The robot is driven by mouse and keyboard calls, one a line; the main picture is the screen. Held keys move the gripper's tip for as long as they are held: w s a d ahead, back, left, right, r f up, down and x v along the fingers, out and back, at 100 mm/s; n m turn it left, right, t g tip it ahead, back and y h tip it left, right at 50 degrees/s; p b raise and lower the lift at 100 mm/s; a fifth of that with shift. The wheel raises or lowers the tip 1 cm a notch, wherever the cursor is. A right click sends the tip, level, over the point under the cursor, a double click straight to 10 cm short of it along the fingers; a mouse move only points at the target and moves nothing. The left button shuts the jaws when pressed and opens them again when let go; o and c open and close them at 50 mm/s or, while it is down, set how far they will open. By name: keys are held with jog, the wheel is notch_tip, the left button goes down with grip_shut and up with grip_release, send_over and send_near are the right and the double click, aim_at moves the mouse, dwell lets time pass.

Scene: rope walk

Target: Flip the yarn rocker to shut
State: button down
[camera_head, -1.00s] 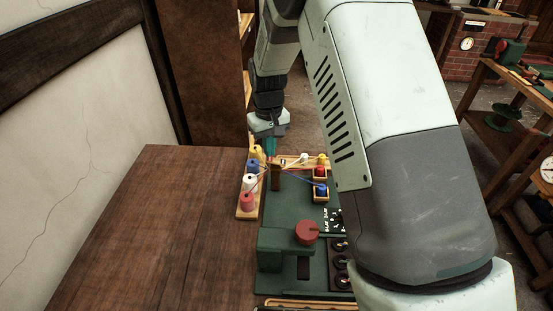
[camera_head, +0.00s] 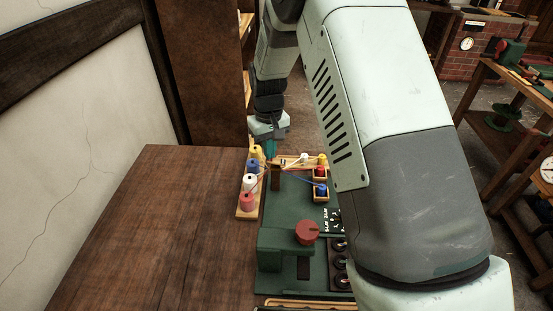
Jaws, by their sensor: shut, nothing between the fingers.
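My gripper (camera_head: 270,154) is shut and empty, teal fingertips pointing down. It is at the far end of the green machine (camera_head: 285,208), by a small brown post (camera_head: 276,180) where the coloured yarns gather. I cannot tell whether the fingertips touch anything. I cannot single out the yarn rocker or see its position. White lettering (camera_head: 331,222) shows on the machine's right side, too small to read and partly hidden by my arm. Several dark round parts (camera_head: 340,262) sit in a column below it.
Yarn spools in red, white, blue and yellow stand on a wooden rack (camera_head: 246,212) left of the machine. More spools (camera_head: 321,190) sit at its back right. A red knob (camera_head: 306,232) stands up near the front. The wooden table (camera_head: 160,235) is bare on the left.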

jog(key=shift+f, duration=0.6)
notch_tip(320, 180, up, 8)
dwell(0.9)
dwell(0.4)
jog(key=s+d+r+m+t, duration=0.1)
jog(key=s+d+r, duration=0.45)
jog(key=r, duration=0.45)
jog(key=s+d+r+m+t, duration=0.2)
jog(key=s+d+r, duration=0.35)
jog(key=r, duration=0.35)
jog(key=s+d+r+m+t, duration=0.1)
jog(key=s+d+r, duration=0.1)
jog(key=s, duration=0.7)
jog(key=s+d+r+m+t, duration=0.1)
jog(key=s+d, duration=0.2)
jog(key=s, duration=0.7)
jog(key=shift+d+r+m+t, duration=0.3)
jog(key=shift+d+r, duration=0.05)
jog(key=shift+r, duration=0.05)
